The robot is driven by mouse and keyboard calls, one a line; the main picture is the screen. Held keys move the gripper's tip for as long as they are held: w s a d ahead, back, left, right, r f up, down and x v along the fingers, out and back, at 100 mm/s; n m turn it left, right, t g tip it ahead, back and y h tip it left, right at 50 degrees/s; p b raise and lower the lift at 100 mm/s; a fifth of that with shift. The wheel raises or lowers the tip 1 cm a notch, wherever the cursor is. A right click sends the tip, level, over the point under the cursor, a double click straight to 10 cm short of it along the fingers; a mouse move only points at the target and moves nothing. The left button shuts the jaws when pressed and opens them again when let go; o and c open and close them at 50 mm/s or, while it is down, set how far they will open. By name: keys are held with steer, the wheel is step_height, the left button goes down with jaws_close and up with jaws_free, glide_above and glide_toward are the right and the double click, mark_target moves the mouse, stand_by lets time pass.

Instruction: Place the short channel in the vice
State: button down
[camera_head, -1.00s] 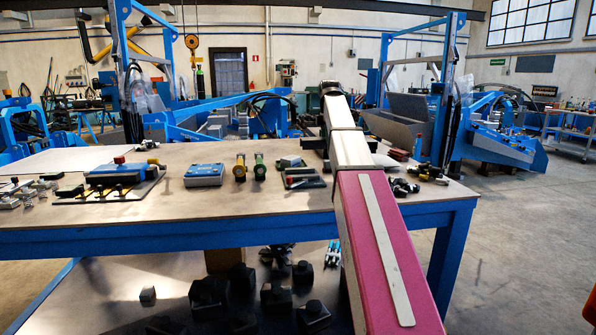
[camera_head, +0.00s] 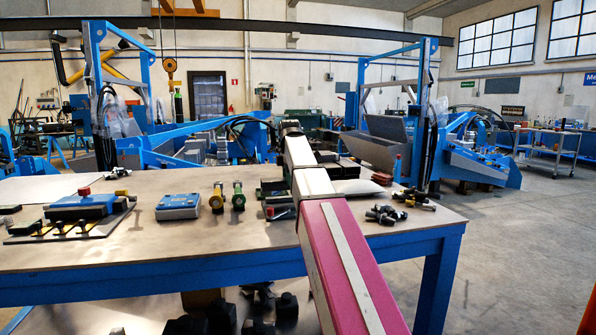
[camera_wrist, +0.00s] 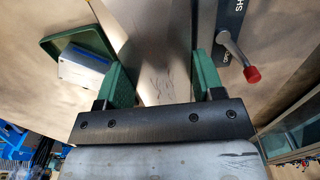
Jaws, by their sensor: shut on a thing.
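My gripper (camera_wrist: 162,78) shows in the wrist view as a black bar with two green fingers. It is shut on a grey metal piece, which looks like the short channel (camera_wrist: 165,45), running up out of the picture between the fingers. A dark grey device with white lettering and a red-tipped lever, likely the vice (camera_wrist: 236,35), lies just right of the channel, apart from the right finger. In the head view the likely vice (camera_head: 277,193) sits on the table, partly behind my arm. My gripper and the channel cannot be made out there.
In the wrist view a green tray (camera_wrist: 48,45) with a grey and blue block lies at left.

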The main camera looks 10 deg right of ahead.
mark_target(283, 180)
steer(key=a, duration=0.1)
steer(key=s+a+f, duration=0.1)
steer(key=shift+s+a+f, duration=0.3)
steer(key=shift+a+f, duration=0.1)
steer(key=shift+f, duration=2)
steer(key=shift+s+f, duration=0.1)
steer(key=shift+f, duration=0.3)
